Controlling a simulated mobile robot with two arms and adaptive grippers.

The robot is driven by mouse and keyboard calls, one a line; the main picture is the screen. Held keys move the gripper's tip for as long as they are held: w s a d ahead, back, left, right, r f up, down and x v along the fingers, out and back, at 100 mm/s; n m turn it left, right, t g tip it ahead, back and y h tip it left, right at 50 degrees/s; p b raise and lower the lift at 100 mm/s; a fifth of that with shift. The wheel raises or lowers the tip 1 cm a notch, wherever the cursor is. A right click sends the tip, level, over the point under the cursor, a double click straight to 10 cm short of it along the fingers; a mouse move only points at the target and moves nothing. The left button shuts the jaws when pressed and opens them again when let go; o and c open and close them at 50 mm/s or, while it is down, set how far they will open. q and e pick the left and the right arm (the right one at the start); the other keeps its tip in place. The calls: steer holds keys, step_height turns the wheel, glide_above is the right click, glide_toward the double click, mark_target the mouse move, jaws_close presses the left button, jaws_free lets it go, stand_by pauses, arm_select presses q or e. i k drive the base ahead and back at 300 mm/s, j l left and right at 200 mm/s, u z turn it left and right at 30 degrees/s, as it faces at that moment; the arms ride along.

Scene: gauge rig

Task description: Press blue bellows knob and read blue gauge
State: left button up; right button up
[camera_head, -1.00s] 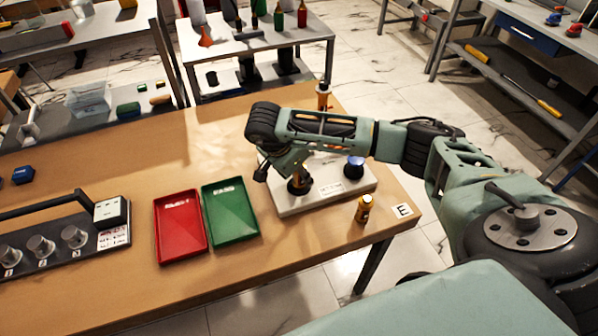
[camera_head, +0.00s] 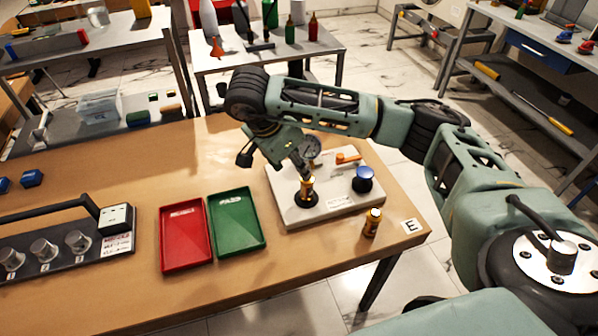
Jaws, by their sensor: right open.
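A blue knob (camera_head: 363,177) with a dark lower part stands at the right side of a pale rig plate (camera_head: 330,213). A round gauge (camera_head: 312,146) stands at the back of the plate, partly behind my right arm; its reading is too small to make out. A second knob, amber-topped on a black base (camera_head: 306,198), stands at the plate's front left. My right gripper (camera_head: 275,160) is open above the plate's left part, left of the blue knob and apart from it. The amber-topped knob is close to its fingers; I cannot tell whether they touch. My left gripper is not in view.
An orange lever (camera_head: 348,158) lies behind the blue knob. A small amber bottle (camera_head: 372,222) stands before the plate. A green tray (camera_head: 236,246) and a red tray (camera_head: 186,262) lie to the left. A black weight rack (camera_head: 60,259) stands further left.

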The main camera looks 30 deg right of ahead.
mark_target(364, 173)
steer(key=z, duration=1.2)
